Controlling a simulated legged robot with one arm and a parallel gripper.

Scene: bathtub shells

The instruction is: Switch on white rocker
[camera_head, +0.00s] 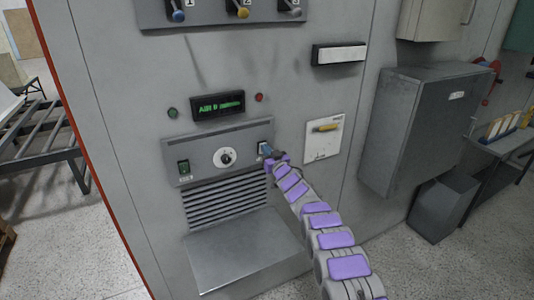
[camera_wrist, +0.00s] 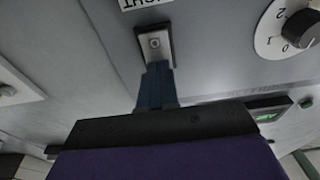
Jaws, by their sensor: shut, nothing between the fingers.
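The white rocker (camera_wrist: 154,43) shows in the wrist view as a pale rocker with a round mark in a dark frame. A label partly cut off by the picture's top edge is beside it. My gripper (camera_wrist: 155,69) has its blue fingers together and empty, with the tips overlapping one end of the rocker's frame; I cannot tell whether they touch. In the head view my gripper (camera_head: 268,153) is at the right end of the grey control panel (camera_head: 205,144) and largely hides the rocker there. The rocker's on or off position is unclear.
A round dial (camera_head: 224,157) and a green rocker (camera_head: 184,167) share the panel. A green-lit display (camera_head: 218,106) is above, and a white plate with a yellow handle (camera_head: 326,128) is to the right.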

